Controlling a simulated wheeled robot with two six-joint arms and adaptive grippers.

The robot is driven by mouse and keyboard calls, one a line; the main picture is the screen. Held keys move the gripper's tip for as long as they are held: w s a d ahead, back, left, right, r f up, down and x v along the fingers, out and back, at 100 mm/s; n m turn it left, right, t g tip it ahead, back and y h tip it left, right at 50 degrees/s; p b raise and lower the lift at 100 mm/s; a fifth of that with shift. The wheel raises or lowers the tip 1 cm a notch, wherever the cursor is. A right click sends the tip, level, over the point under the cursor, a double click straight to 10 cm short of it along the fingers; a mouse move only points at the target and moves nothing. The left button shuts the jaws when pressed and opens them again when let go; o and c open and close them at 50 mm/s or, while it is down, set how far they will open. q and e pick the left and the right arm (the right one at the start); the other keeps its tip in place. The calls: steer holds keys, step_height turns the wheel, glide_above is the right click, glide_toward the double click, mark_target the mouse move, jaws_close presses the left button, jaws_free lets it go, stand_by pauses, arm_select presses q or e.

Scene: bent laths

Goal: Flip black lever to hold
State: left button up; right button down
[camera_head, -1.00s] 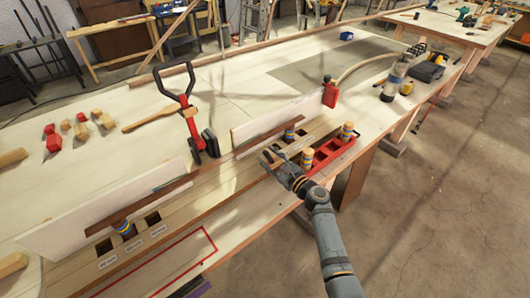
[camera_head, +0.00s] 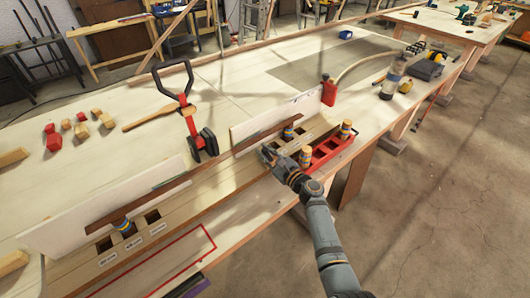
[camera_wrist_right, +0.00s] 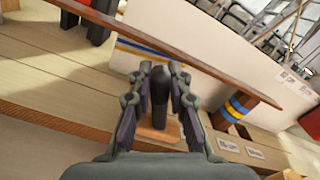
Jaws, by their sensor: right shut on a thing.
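My right gripper (camera_head: 268,154) is over the wooden rail at the bench's near side. In the right wrist view, its fingers (camera_wrist_right: 160,82) are closed around a black upright lever (camera_wrist_right: 160,88). The lever stands on a small reddish-brown base (camera_wrist_right: 160,132); the fingers hide its sides. In the head view, the gripper hides the lever. A long brown lath (camera_head: 240,148) runs behind the gripper, and it crosses the right wrist view (camera_wrist_right: 205,68) beyond the lever. A striped peg (camera_wrist_right: 238,107) stands against the lath there. My left gripper is not in view.
A red stand with a black handle (camera_head: 187,112) rises behind the lath. A red tray (camera_head: 330,150) with striped pegs lies right of my gripper. White boards (camera_head: 110,205) stand behind the rail. Labelled square holes are at the left. A bottle (camera_head: 391,80) stands farther right.

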steer(key=shift+d, duration=0.15)
steer(key=m, duration=0.1)
steer(key=w+d+m+p, duration=0.1)
steer(key=shift+r+m, duration=0.3)
steer(key=shift+m, duration=0.1)
steer(key=shift+w+d+f+m, duration=0.1)
steer(key=shift+w+d+m, duration=0.15)
steer(key=shift+m, duration=0.45)
steer(key=shift+w+d+r+m, duration=0.1)
steer(key=shift+w+d+m, duration=0.1)
steer(key=shift+d+m, duration=0.35)
steer(key=shift+w+d+f+m, duration=0.1)
steer(key=shift+w+d+m, duration=0.1)
steer(key=shift+m, duration=0.65)
steer(key=c, duration=1.2)
jaws_free()
steer(key=v, duration=1.2)
